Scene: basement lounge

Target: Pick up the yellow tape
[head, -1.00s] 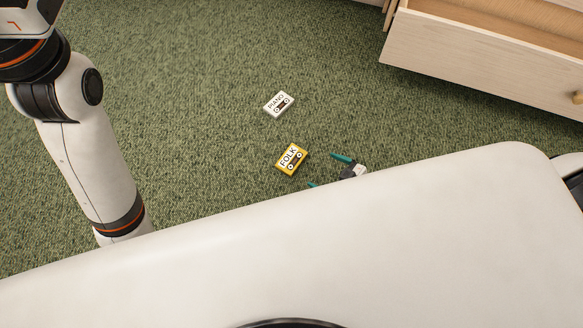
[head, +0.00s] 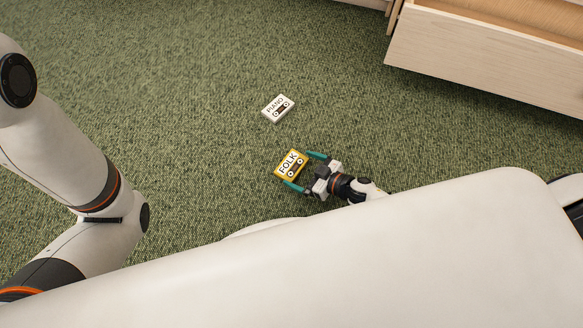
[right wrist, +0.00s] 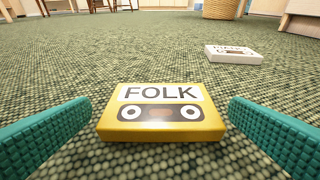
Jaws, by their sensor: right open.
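The yellow tape (head: 291,164), labelled FOLK, lies flat on the green carpet. In the right wrist view the yellow tape (right wrist: 162,112) sits in the middle, between two teal fingers. My right gripper (head: 304,171) is open, low at the floor, with one finger on each side of the tape's near part. In the right wrist view a gap shows between each finger of the right gripper (right wrist: 160,138) and the tape. My left arm comes in at the left of the head view; its gripper is out of view.
A white tape (head: 278,108) labelled PIANO lies farther off on the carpet; it also shows in the right wrist view (right wrist: 233,54). A pale wooden drawer (head: 480,65) stands open at the upper right. A woven basket (right wrist: 221,8) stands in the distance. The carpet around the tapes is clear.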

